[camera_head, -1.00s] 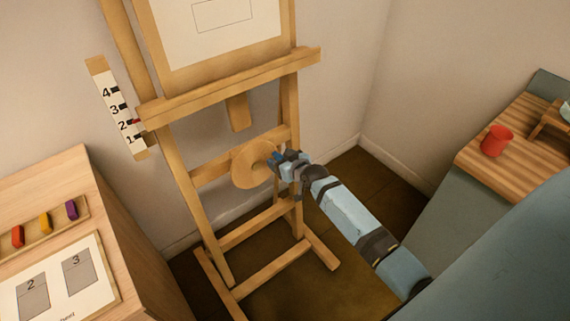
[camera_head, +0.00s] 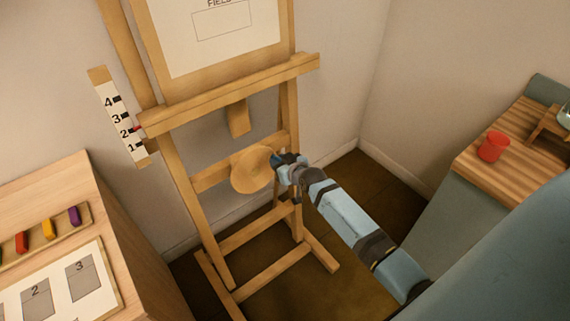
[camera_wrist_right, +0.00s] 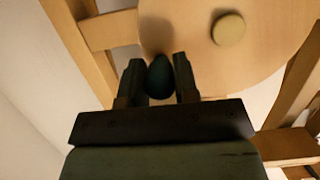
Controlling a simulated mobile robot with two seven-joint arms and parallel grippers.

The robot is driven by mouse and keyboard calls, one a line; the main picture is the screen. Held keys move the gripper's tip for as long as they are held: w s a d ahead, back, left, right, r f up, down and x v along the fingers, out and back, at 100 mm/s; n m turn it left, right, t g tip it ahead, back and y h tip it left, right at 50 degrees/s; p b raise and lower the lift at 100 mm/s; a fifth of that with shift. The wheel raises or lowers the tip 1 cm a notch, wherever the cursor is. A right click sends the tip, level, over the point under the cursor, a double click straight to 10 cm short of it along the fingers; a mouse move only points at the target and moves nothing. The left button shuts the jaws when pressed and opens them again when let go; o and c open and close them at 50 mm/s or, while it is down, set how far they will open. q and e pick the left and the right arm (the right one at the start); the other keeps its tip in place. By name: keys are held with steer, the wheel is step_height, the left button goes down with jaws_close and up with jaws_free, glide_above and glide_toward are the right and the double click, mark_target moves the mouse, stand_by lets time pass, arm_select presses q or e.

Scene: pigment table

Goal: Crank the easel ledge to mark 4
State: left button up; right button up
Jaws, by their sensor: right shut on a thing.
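The wooden easel has a ledge (camera_head: 235,92) across it, and a numbered scale strip (camera_head: 118,117) stands at its left. A small red pointer (camera_head: 138,129) at the ledge's left end is about level with mark 2. The round wooden crank disc (camera_head: 250,171) is below the ledge. My right gripper (camera_head: 278,160) is at the disc's right upper side. In the right wrist view, my right gripper (camera_wrist_right: 158,76) is shut on a dark rounded crank knob (camera_wrist_right: 159,78), one finger on each side. A pale round hub (camera_wrist_right: 228,29) shows on the disc. My left gripper is out of view.
A wooden cabinet (camera_head: 130,240) with colored blocks and a numbered card is at the left. A striped wooden board (camera_head: 480,165) with a red cup (camera_head: 493,146) is at the right. My arm crosses the floor space right of the easel.

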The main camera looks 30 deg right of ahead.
steer(key=shift+w+a+r+p, duration=0.1)
steer(key=shift+a+r+p, duration=0.2)
steer(key=shift+r, duration=0.3)
steer(key=shift+a+r+p, duration=0.25)
steer(key=shift+r+p, duration=0.05)
steer(key=shift+r, duration=0.3)
steer(key=shift+a, duration=0.15)
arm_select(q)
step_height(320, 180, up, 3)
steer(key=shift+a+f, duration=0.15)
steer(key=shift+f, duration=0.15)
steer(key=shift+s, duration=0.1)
